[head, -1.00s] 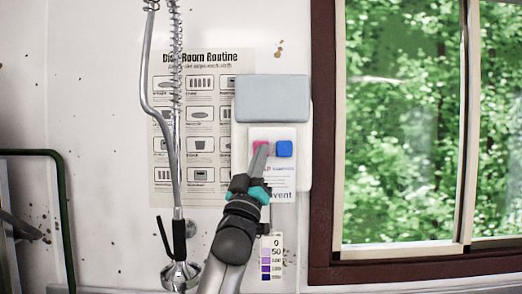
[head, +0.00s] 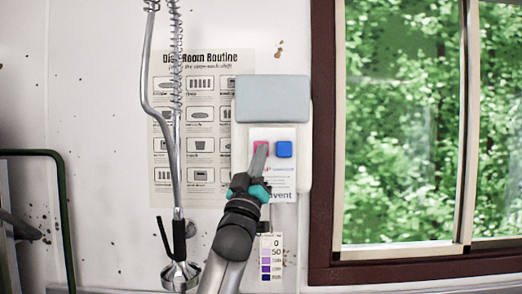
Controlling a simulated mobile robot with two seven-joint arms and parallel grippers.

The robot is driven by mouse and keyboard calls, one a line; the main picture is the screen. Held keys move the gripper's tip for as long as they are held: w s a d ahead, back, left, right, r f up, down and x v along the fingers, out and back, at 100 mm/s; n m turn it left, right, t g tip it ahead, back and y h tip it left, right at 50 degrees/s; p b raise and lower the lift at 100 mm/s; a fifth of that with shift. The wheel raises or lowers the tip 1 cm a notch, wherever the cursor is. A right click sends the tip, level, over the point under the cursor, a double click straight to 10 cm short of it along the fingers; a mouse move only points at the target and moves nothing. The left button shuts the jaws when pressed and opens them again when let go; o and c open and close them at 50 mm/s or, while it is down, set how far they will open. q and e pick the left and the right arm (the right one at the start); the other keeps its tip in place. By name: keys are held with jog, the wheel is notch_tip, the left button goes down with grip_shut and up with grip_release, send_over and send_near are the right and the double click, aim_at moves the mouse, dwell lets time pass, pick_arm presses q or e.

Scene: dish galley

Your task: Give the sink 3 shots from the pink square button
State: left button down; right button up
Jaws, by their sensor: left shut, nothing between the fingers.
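The pink square button (head: 258,147) is on the white dispenser panel (head: 304,170) on the wall, left of a blue button (head: 284,149). My left gripper (head: 260,150) is shut and empty. Its fingertips point up at the pink button and cover part of it; whether they touch it I cannot tell. The sink is not in view. My right gripper is not in view.
A spray hose with a metal head (head: 180,272) hangs left of my arm, in front of a routine poster (head: 160,190). A colour test strip (head: 276,258) hangs below the panel. A window (head: 400,120) is at right, a green rail (head: 64,200) at left.

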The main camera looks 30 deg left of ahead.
pick_arm(q)
jog(key=shift+s, duration=0.1)
jog(key=shift+s+d+f+p, duration=0.15)
jog(key=shift+s+d+p, duration=0.25)
jog(key=shift+s, duration=0.5)
jog(key=shift+d, duration=0.1)
jog(key=shift+w, duration=0.15)
jog(key=shift+w+a, duration=0.2)
jog(key=shift+w+a, duration=0.35)
jog(key=shift+w, duration=0.3)
dwell(1.2)
jog(key=shift+s+d+p, duration=0.15)
jog(key=shift+s+d, duration=0.15)
jog(key=shift+s, duration=0.2)
jog(key=shift+s+d+p, duration=0.15)
jog(key=shift+s+d, duration=0.1)
jog(key=shift+s, duration=0.25)
